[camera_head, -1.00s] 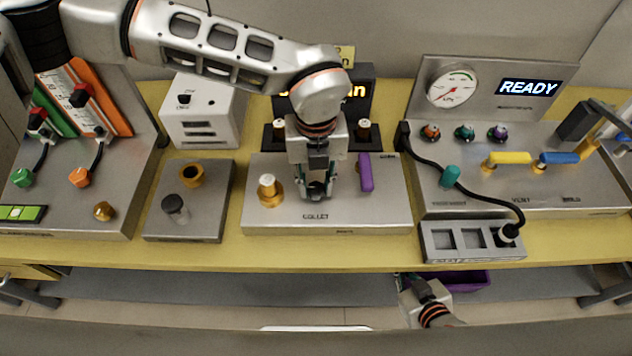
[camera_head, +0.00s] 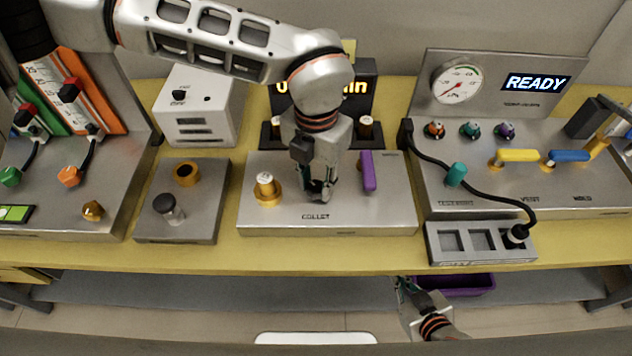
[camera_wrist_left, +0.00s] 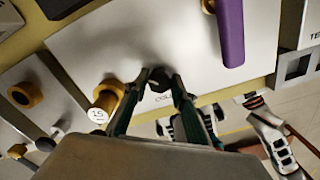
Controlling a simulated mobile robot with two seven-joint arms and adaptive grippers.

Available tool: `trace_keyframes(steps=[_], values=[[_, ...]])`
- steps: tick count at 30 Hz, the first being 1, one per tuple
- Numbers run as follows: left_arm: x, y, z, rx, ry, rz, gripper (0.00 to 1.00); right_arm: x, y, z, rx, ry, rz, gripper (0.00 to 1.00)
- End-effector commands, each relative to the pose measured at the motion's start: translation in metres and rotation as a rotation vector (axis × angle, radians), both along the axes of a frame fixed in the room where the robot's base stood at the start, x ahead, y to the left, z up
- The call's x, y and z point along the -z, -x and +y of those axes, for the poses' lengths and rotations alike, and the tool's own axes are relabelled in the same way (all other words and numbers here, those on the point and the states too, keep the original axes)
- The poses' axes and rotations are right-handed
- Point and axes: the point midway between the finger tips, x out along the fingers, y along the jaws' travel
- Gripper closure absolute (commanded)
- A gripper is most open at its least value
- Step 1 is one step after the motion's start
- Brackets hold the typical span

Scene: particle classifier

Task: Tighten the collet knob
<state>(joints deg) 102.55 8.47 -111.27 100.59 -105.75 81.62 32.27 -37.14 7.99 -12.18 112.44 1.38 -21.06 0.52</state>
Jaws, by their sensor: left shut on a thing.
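The collet panel (camera_head: 350,213) is a flat silver plate marked COLLET on the yellow bench. My left gripper (camera_head: 320,193) points down at the middle of this panel, with its fingers closed around the small dark collet knob (camera_wrist_left: 159,84). In the left wrist view my left gripper's fingertips (camera_wrist_left: 160,76) sit on either side of the knob. The head view mostly hides the knob behind the fingers. My right gripper (camera_head: 404,287) is low in front of the bench, away from the panel; its jaw state is unclear.
A brass fitting with a white top (camera_head: 265,188) stands left of the knob and a purple lever (camera_head: 367,171) right of it. A dark display (camera_head: 362,92) stands behind, partly covered by my arm. A READY screen (camera_head: 537,83) is at the right.

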Motion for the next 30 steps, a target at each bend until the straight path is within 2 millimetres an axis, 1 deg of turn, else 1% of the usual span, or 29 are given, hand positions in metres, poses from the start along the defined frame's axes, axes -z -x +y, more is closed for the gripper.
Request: trace_keyframes(steps=[3,13,30], values=[[0.0012,0.0007,0.0004,0.111,-0.002,0.002,0.96,0.0048,0.0013,0.0,0.0,0.0,0.004,1.0],[0.0007,0.0009,0.0001,0.425,-0.001,0.002,0.96,0.0107,0.003,-0.0003,-0.001,0.002,0.009,1.0],[0.0004,0.0012,0.0005,0.965,-0.002,0.002,0.96,0.0094,0.0007,-0.0011,0.0,0.005,0.002,1.0]])
